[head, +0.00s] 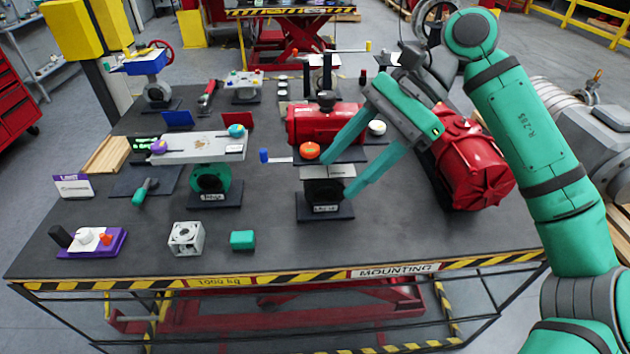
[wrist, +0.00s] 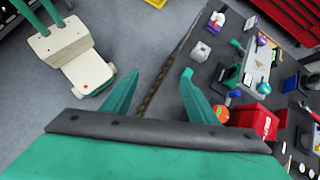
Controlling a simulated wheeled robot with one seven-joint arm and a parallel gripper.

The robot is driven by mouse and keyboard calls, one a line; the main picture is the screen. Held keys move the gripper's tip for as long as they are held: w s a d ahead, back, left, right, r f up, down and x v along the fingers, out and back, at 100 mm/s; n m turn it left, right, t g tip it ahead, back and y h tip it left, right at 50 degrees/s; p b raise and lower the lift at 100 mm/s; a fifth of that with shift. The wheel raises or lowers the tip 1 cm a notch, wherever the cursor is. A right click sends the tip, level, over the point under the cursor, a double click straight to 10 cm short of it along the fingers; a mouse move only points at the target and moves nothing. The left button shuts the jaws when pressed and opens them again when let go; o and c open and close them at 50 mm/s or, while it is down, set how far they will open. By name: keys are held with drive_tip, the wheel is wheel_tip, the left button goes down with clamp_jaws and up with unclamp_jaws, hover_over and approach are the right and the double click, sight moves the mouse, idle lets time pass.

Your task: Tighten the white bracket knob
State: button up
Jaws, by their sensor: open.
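A white bracket plate (head: 205,148) lies on a teal round valve body (head: 210,179) left of the table's middle. It bears a purple knob (head: 159,146) at its left end and a teal knob (head: 236,131) at its right end. A separate white knob (head: 377,127) sits by the red actuator; which knob the task means is unclear. The white bracket shows at the right in the wrist view (wrist: 259,62). My gripper (head: 338,175) is open and empty, right of the bracket, near a black-based stand. Its fingers also show in the wrist view (wrist: 161,73).
A red actuator (head: 318,124) with an orange knob (head: 309,150) stands between the bracket and my arm. A large red motor (head: 470,165) is at the right. A grey cube fitting (head: 186,238) and green block (head: 243,240) lie in front. The right front tabletop is clear.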

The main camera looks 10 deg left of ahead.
drive_tip(key=shift+s+a+f+g+y, duration=0.2)
drive_tip(key=shift+s+a+y, duration=0.2)
drive_tip(key=shift+a, duration=0.3)
drive_tip(key=shift+s+a+f+g+y, duration=0.1)
drive_tip(key=shift+s+a+g+y, duration=0.1)
drive_tip(key=shift+s+a+y, duration=0.4)
drive_tip(key=shift+s+a+f+g+y, duration=0.1)
drive_tip(key=shift+a+f+g+y, duration=0.15)
drive_tip(key=shift+a, duration=0.6)
drive_tip(key=shift+r, duration=0.1)
